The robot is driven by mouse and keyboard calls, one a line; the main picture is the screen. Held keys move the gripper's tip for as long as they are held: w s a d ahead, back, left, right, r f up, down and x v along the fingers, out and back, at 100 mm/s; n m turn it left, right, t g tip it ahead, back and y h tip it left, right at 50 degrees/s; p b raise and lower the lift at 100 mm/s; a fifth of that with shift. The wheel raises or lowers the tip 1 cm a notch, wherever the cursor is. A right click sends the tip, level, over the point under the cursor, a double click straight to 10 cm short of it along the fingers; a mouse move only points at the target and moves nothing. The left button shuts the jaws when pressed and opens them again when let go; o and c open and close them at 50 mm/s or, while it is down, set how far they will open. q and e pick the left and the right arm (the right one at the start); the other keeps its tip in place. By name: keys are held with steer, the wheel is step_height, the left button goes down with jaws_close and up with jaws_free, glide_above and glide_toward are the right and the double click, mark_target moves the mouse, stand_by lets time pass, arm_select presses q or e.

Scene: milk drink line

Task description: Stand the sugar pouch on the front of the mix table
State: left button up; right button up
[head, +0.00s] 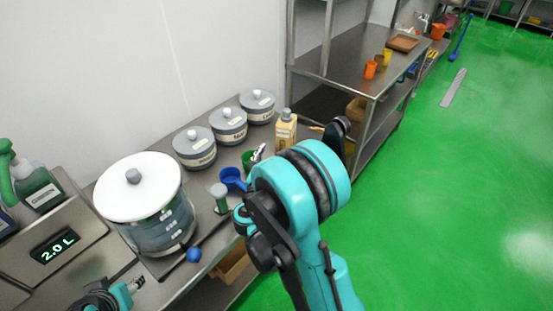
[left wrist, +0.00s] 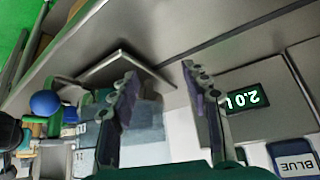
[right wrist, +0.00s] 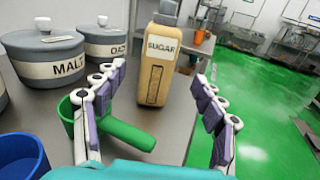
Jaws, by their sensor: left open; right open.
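My left gripper (left wrist: 160,78) is open and empty near the 2.0 L display.
A green scoop (right wrist: 125,133) lies just before the pouch, partly behind a right finger. A blue cup (head: 232,178) stands nearer. Grey lidded tubs (head: 195,148) line the wall. A large white-lidded pot (head: 165,230) stands left.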

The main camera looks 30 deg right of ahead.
steer(key=s+a+m+g+y, duration=0.1)
steer(key=s+a+m+y, duration=0.3)
steer(key=m, duration=0.5)
steer(key=s+a+m+g+y, duration=0.2)
steer(key=s+a+m+y, duration=0.2)
steer(key=s+m, duration=0.4)
steer(key=s+a+f+m+g+y, duration=0.1)
steer(key=s+a+m+y, duration=0.3)
steer(key=s+m, duration=0.4)
steer(key=shift+s+a+m+g+y, duration=0.15)
steer(key=shift+a+m+g+y, duration=0.25)
steer(key=shift+m+g, duration=0.35)
